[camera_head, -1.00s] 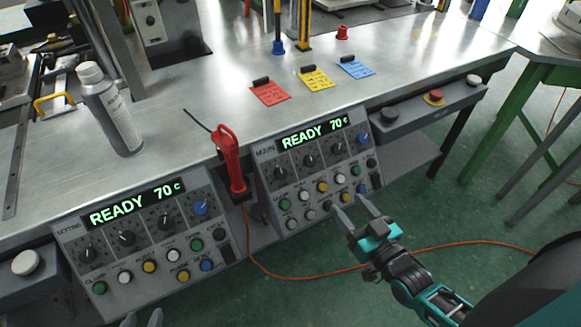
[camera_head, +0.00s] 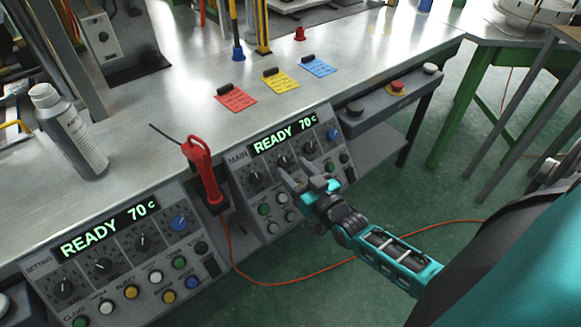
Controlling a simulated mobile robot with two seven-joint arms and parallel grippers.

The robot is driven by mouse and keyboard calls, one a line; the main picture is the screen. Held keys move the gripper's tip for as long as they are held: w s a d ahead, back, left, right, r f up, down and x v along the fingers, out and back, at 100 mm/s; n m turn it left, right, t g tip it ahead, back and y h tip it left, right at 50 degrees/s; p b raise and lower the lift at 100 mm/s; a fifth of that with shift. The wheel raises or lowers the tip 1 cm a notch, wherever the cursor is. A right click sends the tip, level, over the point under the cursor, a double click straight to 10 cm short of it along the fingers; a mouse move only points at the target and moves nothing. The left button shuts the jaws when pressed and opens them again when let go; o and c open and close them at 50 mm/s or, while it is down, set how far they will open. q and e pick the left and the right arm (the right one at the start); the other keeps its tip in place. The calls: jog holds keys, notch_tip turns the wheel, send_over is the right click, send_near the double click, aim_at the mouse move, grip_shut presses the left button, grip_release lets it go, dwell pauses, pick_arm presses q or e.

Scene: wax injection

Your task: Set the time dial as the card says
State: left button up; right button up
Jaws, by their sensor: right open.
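The main panel (camera_head: 241,171) stands on the front of the bench and reads READY 70 c. Its row holds dark dials (camera_head: 256,180) and a blue dial (camera_head: 333,135) at the right end. The setting panel (camera_head: 52,262), lower left, has a similar row with a blue dial (camera_head: 179,223). Dial labels are too small to read. A red card (camera_head: 236,99), a yellow card (camera_head: 281,84) and a blue card (camera_head: 318,67) lie on the bench; their writing is unreadable. My right gripper (camera_head: 291,174) is open in front of the main panel's middle dials and hides some buttons. I cannot tell whether it touches a dial.
A red-handled tool (camera_head: 203,172) stands between the panels, its orange cable (camera_head: 300,279) running over the floor. A grey bottle (camera_head: 72,135) stands on the bench (camera_head: 165,110) at left. A control box with a red button (camera_head: 397,87) is right of the main panel.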

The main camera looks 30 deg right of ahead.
jog(key=shift+w+a, duration=0.1)
jog(key=shift+w, duration=0.9)
jog(key=c, duration=1.1)
